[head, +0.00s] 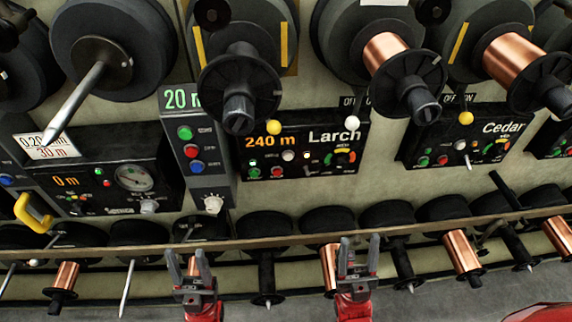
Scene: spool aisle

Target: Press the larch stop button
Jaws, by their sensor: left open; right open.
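The Larch panel (333,137) is a black control box in the middle of the head view, with a lit orange "240 m" readout (269,142). Its lower left has a green button (253,162) and a red button (277,171); the lettering by them is too small to read, so I cannot tell which is stop. My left gripper (188,258) is open and empty, below and left of the panel. My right gripper (359,246) is open and empty, below and right of the panel. Both are apart from it in the picture.
A narrow panel (195,150) with green, red and blue buttons stands just left of Larch. The Cedar panel (462,135) is to the right. Large spools with protruding spindles hang above. A rail (270,241) and a row of smaller spools run below the panels, near my grippers.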

